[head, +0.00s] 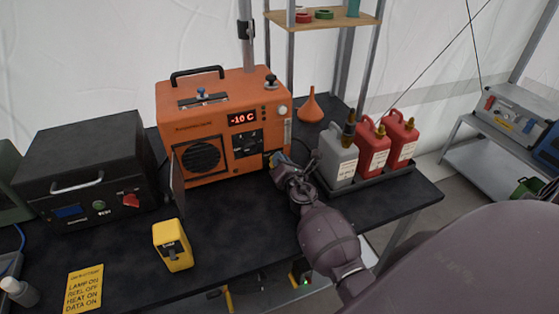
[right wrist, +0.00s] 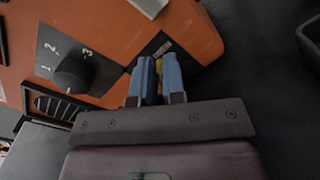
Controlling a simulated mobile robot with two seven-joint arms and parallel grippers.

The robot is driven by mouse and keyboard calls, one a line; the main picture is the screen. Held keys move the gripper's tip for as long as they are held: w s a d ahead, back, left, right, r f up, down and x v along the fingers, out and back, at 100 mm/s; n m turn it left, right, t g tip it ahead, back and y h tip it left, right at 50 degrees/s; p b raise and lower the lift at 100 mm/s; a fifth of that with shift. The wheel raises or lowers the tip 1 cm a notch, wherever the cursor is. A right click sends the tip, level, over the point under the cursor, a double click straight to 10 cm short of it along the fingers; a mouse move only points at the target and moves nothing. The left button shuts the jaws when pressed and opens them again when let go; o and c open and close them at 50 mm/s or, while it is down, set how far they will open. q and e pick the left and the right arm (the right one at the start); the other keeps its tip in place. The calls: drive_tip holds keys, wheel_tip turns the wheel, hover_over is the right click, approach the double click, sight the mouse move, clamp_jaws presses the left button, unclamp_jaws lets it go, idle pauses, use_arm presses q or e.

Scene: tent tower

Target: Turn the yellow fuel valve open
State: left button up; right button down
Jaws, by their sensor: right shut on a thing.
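The orange heater unit (head: 215,118) stands on the dark table, its display reading "-10 C". The yellow fuel valve (right wrist: 159,66) shows as a small yellow piece at the lower corner of the unit's front, between my fingers in the right wrist view. My right gripper (right wrist: 158,78) has its blue fingers shut on the valve. In the head view, the right gripper (head: 276,160) is at the lower right of the unit's front and hides the valve. How far the valve is turned cannot be told. My left gripper is not in view.
A black knob (right wrist: 72,74) is beside my fingers. A grey can (head: 338,155) and red cans (head: 373,150) stand in a tray right of my right arm. A black box (head: 85,165), yellow device (head: 172,246) and yellow card (head: 84,288) are at left.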

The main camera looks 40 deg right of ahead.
drive_tip(key=shift+d+f+m, duration=0.1)
drive_tip(key=shift+f+m, duration=0.05)
drive_tip(key=shift+m, duration=0.75)
drive_tip(key=c, duration=1.2)
unclamp_jaws()
drive_tip(key=shift+s, duration=0.55)
drive_tip(key=v, duration=0.9)
drive_tip(key=shift+s+a, duration=0.25)
drive_tip(key=shift+s, duration=0.1)
